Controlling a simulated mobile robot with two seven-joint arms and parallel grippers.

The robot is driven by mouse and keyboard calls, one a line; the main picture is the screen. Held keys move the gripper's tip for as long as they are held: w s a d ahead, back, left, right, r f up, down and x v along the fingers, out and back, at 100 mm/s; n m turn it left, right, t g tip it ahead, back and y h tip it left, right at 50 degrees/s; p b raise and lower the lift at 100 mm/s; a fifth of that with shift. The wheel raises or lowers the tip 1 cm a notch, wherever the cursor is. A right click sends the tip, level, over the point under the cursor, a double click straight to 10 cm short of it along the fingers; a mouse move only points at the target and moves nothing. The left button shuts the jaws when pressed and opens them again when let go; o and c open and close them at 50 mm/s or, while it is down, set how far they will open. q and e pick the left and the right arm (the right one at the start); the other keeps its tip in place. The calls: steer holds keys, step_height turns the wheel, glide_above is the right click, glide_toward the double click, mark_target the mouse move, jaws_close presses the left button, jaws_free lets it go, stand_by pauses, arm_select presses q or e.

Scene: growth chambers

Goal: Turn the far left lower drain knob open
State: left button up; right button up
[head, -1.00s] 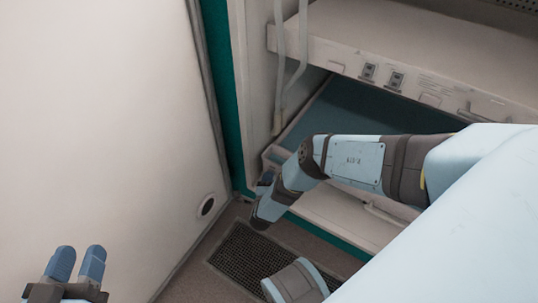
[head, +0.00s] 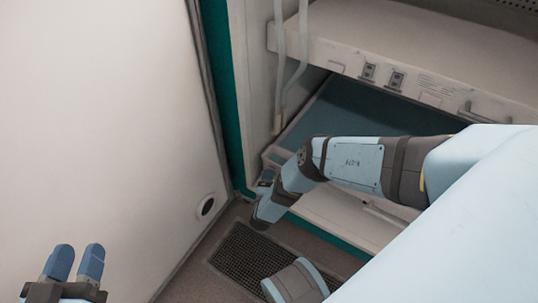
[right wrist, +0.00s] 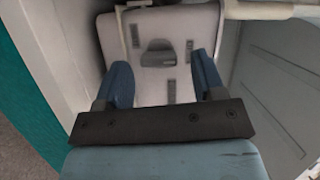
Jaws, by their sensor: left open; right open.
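In the right wrist view, a dark grey knob (right wrist: 158,53) stands on a pale box-like face, with dark slots beside and below it. My right gripper (right wrist: 163,72) is open and points at this face. The knob shows between its two blue fingers, a little beyond their tips, with clear gaps on both sides. In the head view my right arm reaches down to the lower left corner of the chamber and hides the knob. My left gripper (head: 75,262) is open and empty at the lower left, in front of the white wall.
A white shelf (head: 400,50) with small switches overhangs a blue-grey tray surface (head: 365,112). Pale hoses (head: 279,70) hang at the chamber's left side, near a teal edge (head: 222,90). A dark floor grate (head: 250,255) lies below. A white wall (head: 100,130) fills the left.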

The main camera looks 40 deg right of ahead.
steer(key=shift+s+a, duration=0.25)
steer(key=shift+a, duration=0.05)
arm_select(q)
steer(key=r+n+p, duration=0.1)
steer(key=p, duration=0.1)
steer(key=s+r+n+p, duration=0.1)
steer(key=p, duration=0.1)
steer(key=shift+s+d, duration=0.25)
steer(key=shift+d, duration=0.1)
arm_select(e)
steer(key=v, duration=1.3)
arm_select(q)
steer(key=shift+p, duration=0.3)
arm_select(e)
steer(key=shift+r, duration=0.1)
